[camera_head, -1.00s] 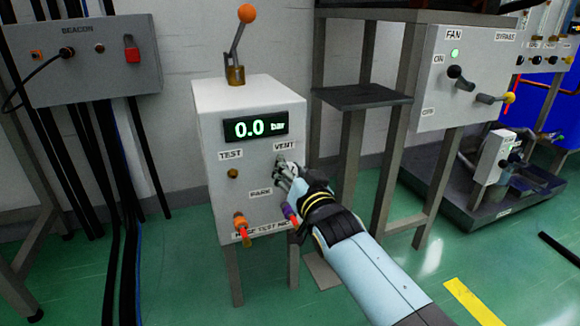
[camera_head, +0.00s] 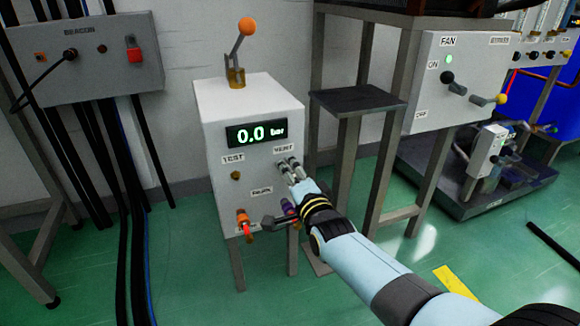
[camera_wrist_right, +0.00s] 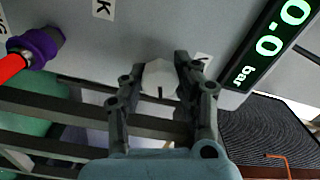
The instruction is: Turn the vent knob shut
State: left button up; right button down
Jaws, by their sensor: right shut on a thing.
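The vent knob (camera_wrist_right: 160,79) is a pale round knob with a dark mark, seen in the right wrist view between my fingers. It is on the front of the white hose test box (camera_head: 226,190), below the VENT label (camera_head: 284,149). My right gripper (camera_head: 290,168) is shut on the knob; it also shows in the right wrist view (camera_wrist_right: 160,85). In the head view the fingers hide the knob. The box's green display (camera_head: 257,132) reads 0.0 bar. My left gripper is in neither view.
Below the gripper are an orange connector (camera_head: 243,222) and a purple fitting (camera_head: 289,208), close to my wrist. A lever with an orange ball (camera_head: 248,27) stands on top of the box. A small dark shelf (camera_head: 357,101) is just right of the box.

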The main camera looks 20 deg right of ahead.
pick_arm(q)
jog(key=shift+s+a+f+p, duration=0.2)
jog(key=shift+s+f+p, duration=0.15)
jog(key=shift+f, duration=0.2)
pick_arm(e)
jog(key=m, duration=0.3)
jog(key=shift+f+m, duration=0.1)
jog(key=shift+m, duration=0.2)
jog(key=c, duration=0.9)
grip_release()
jog(key=shift+c, duration=0.2)
jog(key=s, duration=1.2)
jog(key=shift+d, duration=0.25)
